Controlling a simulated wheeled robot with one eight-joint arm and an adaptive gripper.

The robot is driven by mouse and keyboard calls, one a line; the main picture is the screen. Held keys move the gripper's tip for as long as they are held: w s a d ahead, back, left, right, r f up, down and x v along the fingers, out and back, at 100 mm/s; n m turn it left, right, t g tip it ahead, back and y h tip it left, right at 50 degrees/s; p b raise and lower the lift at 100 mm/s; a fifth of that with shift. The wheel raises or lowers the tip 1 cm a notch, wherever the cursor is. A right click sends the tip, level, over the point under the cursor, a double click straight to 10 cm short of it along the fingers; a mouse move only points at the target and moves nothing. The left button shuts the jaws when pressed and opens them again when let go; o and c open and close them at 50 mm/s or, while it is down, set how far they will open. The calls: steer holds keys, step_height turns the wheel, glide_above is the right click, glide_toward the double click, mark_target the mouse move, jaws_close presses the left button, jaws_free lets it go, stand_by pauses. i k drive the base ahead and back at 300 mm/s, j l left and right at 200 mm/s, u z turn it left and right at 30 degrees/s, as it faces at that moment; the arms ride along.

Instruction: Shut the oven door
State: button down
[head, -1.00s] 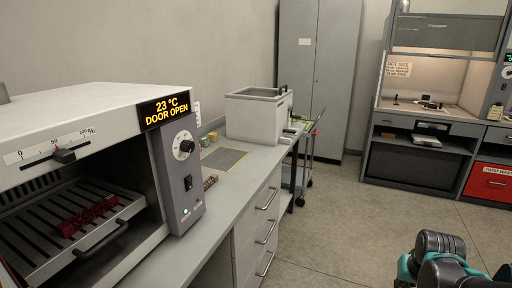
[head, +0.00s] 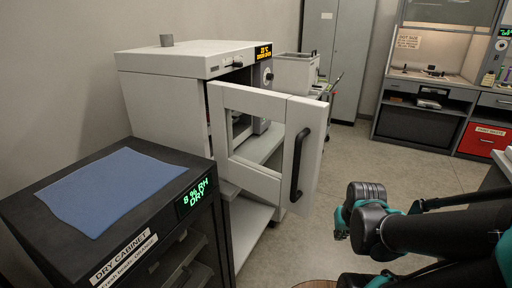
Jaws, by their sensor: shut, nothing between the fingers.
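The oven (head: 165,100) is a pale box standing beyond the dry cabinet, its front facing right. Its door (head: 246,178) stands wide open, projecting to the right from the oven's near side. The door is a pale frame with a window, and a dark vertical handle (head: 298,165) is near its free edge. Through the window I see part of the oven's front and interior. The orange oven display (head: 263,52) is too small to read surely now. My arm shows at the lower right, apart from the door; I cannot make out my gripper's fingers.
A black dry cabinet (head: 150,245) with a blue cloth (head: 112,190) on top stands at the front left. Open floor (head: 350,150) lies right of the door. A fume hood (head: 440,70) and red drawer (head: 486,140) are at the back right.

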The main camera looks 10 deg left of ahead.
mark_target(305, 120)
steer(key=k+j+u, duration=0.35)
steer(key=k+j, duration=0.25)
steer(key=k+z, duration=0.15)
steer(key=z, duration=0.25)
